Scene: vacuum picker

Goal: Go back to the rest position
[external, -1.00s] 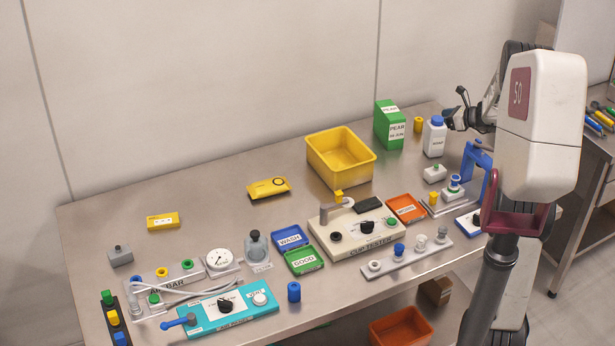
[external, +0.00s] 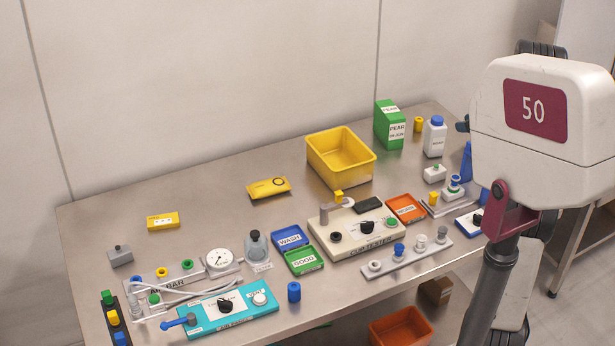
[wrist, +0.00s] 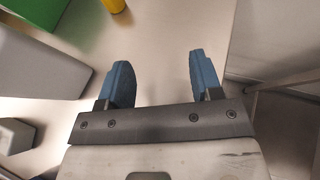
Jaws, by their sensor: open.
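In the wrist view my gripper (wrist: 157,82) is open, with two blue fingers well apart and nothing between them. Bare steel tabletop (wrist: 165,40) shows beyond and between the fingers. In the external view my arm stands at the right, its white link marked 50 large in front of the table's right end. It hides most of my gripper; only a small dark part shows past its left edge beside the white bottle with a blue cap (external: 434,137).
A green box (external: 389,125) and a yellow cylinder (external: 418,125) stand near the bottle. A blue stand (external: 466,163) is partly behind my arm. A yellow bin (external: 340,158), a cup tester (external: 355,235) and an air bar (external: 180,280) occupy the table.

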